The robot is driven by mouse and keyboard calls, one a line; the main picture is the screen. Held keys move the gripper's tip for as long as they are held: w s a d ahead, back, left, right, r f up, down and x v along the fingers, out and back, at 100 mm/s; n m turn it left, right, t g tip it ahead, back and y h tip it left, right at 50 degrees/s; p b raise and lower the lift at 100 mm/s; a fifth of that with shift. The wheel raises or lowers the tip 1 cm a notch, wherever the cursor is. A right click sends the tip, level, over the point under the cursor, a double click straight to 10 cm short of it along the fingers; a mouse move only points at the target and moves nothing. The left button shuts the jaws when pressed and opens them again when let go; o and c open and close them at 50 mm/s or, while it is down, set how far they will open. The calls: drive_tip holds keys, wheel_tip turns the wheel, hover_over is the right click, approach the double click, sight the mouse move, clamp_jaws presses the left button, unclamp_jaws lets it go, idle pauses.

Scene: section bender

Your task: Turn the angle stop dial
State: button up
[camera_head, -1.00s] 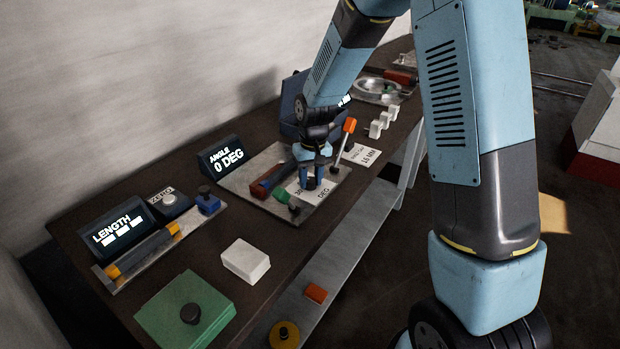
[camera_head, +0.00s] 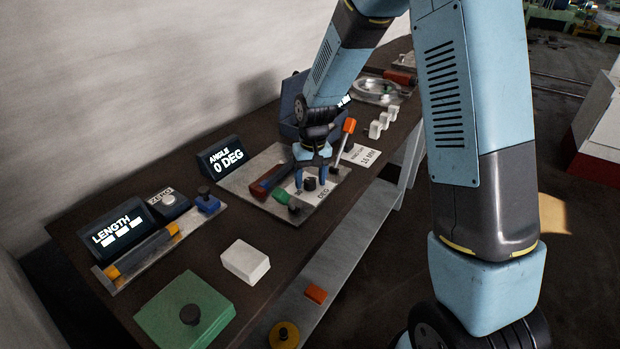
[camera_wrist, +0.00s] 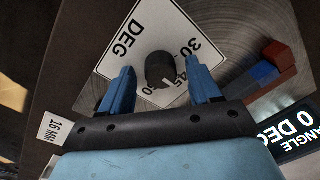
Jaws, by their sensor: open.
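The angle stop dial is a black knob (camera_wrist: 160,69) with a pale pointer mark, on a white card (camera_wrist: 135,35) printed with DEG and numbers such as 30 and 45. In the head view the knob (camera_head: 310,184) sits on the metal plate under my gripper (camera_head: 312,180). In the wrist view my gripper (camera_wrist: 158,85) is open, with one blue finger on each side of the knob and gaps visible between. I cannot tell how far down the fingertips reach. The angle display (camera_head: 221,160) reads 0 DEG.
An orange-tipped lever (camera_head: 348,127) stands just behind. A length display (camera_head: 119,230), white block (camera_head: 246,262) and green box (camera_head: 186,313) are nearer.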

sight(314, 179)
wheel_tip(314, 179, up, 14)
drive_tip(key=shift+d+f, duration=0.15)
drive_tip(key=shift+d, duration=0.2)
idle(0.4)
drive_tip(key=shift+w, duration=0.1)
drive_tip(key=s+d+r+m+t, duration=0.1)
drive_tip(key=s+d+r+t, duration=0.2)
drive_tip(key=s+d+r, duration=0.75)
drive_tip(key=s+d+r+t, duration=0.1)
drive_tip(key=s+d, duration=0.2)
drive_tip(key=s, duration=0.4)
drive_tip(key=s+d+r+m+t, duration=0.1)
drive_tip(key=s+d, duration=0.3)
drive_tip(key=s, duration=0.4)
drive_tip(key=shift+s+r+m+t+h, duration=0.3)
drive_tip(key=shift+r+t, duration=0.1)
drive_tip(key=shift+r, duration=0.4)
drive_tip(key=shift+d, duration=0.1)
